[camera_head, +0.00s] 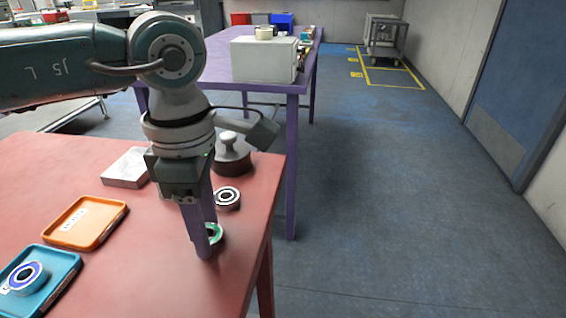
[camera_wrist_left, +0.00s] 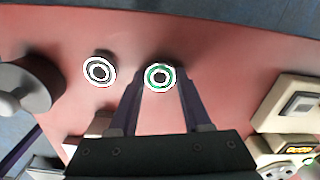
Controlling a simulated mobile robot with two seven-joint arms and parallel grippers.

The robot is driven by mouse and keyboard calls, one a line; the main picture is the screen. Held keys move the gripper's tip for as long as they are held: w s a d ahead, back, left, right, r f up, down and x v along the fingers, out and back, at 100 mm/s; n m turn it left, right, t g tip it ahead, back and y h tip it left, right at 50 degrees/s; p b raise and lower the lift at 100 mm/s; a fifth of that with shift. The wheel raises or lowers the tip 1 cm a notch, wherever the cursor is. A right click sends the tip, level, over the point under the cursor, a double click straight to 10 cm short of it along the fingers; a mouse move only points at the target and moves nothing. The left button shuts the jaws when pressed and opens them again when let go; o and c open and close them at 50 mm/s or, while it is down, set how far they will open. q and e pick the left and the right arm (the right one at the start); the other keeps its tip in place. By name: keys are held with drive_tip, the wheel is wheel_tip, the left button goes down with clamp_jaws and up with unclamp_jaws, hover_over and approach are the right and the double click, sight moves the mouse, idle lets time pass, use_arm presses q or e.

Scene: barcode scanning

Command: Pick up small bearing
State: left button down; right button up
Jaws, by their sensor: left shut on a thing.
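My left gripper (camera_head: 208,238) points down at the red table. Its fingers are shut on a small bearing (camera_head: 217,235) with a green ring, at table height near the right edge. The front finger hides part of this bearing. In the left wrist view the green-ringed bearing (camera_wrist_left: 160,77) sits between the fingertips. A second bearing (camera_head: 228,197), black and white, lies just behind it and also shows in the left wrist view (camera_wrist_left: 100,71). A third bearing (camera_head: 26,276) with a blue ring sits on a teal tray (camera_head: 62,270). My right gripper is not in view.
An orange tray (camera_head: 87,222) with a label and a grey block (camera_head: 126,168) lie to the left. A round metal weight with a knob (camera_head: 232,158) stands behind the bearings. The red table (camera_head: 150,285) is clear in front. A purple table (camera_head: 222,70) stands farther back.

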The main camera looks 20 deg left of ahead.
use_arm(q)
drive_tip(key=shift+r, duration=0.15)
drive_tip(key=s+d+r+m+p, duration=0.1)
drive_tip(key=r+m+p, duration=0.6)
drive_tip(key=r+p, duration=1.2)
drive_tip(key=s+d+r+m+p, duration=0.2)
drive_tip(key=r+m+p, duration=0.6)
drive_tip(key=r+p, duration=1.2)
drive_tip(key=s+d+r+m+p, duration=0.1)
drive_tip(key=s+r+m+p, duration=0.4)
drive_tip(key=r+p, duration=1.4)
wheel_tip(320, 180, up, 20)
drive_tip(key=m, duration=0.3)
drive_tip(key=shift+d+f, duration=0.25)
drive_tip(key=shift+d, duration=0.1)
